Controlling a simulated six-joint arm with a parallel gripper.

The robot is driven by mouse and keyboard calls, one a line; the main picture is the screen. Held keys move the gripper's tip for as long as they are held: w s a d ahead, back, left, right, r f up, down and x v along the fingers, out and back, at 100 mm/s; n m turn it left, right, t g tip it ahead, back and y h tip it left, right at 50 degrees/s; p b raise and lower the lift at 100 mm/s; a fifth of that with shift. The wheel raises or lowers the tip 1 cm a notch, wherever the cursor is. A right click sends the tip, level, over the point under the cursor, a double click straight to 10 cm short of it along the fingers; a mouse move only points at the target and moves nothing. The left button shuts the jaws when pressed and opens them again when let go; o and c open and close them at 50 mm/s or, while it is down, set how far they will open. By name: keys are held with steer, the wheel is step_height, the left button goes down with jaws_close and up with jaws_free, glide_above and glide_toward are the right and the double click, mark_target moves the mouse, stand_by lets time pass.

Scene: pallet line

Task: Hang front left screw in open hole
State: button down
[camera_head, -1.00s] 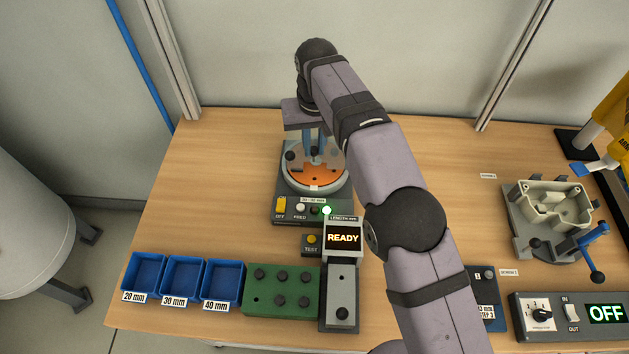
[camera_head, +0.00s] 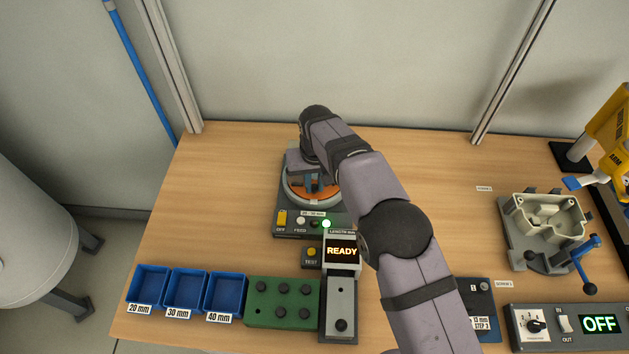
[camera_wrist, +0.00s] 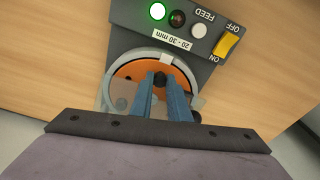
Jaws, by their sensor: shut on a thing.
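My gripper (camera_head: 316,188) is low over the round screw feeder (camera_head: 288,197) with its orange disc. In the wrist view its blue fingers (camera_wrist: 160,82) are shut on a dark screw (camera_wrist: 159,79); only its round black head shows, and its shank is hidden. I cannot tell whether the screw still touches the disc. The green block (camera_head: 255,321) stands near the table's front edge. It has several dark screw heads on top and a small open hole (camera_head: 261,310) at its front left.
Blue bins for 20, 30 and 40 mm (camera_head: 186,290) stand left of the block. A length gauge reading READY (camera_head: 342,252) stands right of it, beside the TEST button box (camera_head: 311,257). A clamped housing (camera_head: 545,225) is at the far right. Bare table lies left of the feeder.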

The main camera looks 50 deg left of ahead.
steer(key=shift+f, duration=0.2)
steer(key=shift+f, duration=0.1)
steer(key=shift+f+b, duration=0.25)
steer(key=shift+b, duration=0.05)
steer(key=shift+f, duration=0.1)
steer(key=shift+s+d+f, duration=0.1)
steer(key=shift+d+f, duration=0.05)
